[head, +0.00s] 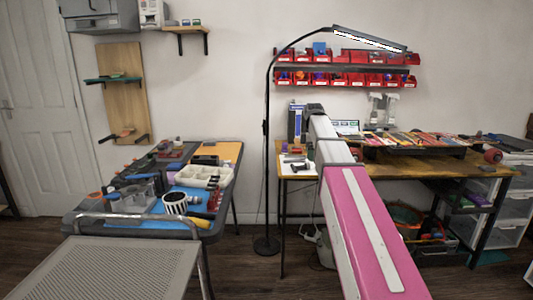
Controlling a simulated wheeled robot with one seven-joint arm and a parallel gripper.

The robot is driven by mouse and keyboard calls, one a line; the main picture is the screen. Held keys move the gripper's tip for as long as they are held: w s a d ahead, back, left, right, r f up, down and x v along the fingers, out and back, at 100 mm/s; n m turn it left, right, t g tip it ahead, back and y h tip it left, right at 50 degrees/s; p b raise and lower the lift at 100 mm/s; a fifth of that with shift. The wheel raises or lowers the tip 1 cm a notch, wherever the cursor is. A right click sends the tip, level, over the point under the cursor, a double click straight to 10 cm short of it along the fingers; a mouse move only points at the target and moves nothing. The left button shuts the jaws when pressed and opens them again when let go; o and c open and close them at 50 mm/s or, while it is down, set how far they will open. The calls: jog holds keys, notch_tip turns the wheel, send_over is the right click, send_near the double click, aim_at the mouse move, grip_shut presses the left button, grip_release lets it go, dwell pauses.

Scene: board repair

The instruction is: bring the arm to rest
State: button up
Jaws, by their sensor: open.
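My arm, with a pink and white link and a whiter link beyond it, reaches from the bottom right up and forward to the right-hand workbench (440,168). It ends in a dark joint near the bench's left end. My gripper cannot be made out; it seems hidden behind my own arm. A white sheet or mat (288,170) with small dark items lies on the bench just left of the arm.
A left table (237,157) is crowded with tools, a beige tray (192,175) and a striped mug (175,203). A grey perforated chair or cart (120,270) stands in front. A black lamp (267,130) rises between tables. Red bins (340,82) hang above. Floor between is clear.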

jog(key=s+f+m, duration=0.8)
jog(key=s+f, duration=0.5)
jog(key=f, duration=0.4)
jog(key=s+f+m, duration=0.8)
jog(key=s+f, duration=0.5)
jog(key=f, duration=0.5)
jog(key=shift+m, duration=0.3)
jog(key=shift+s, duration=0.1)
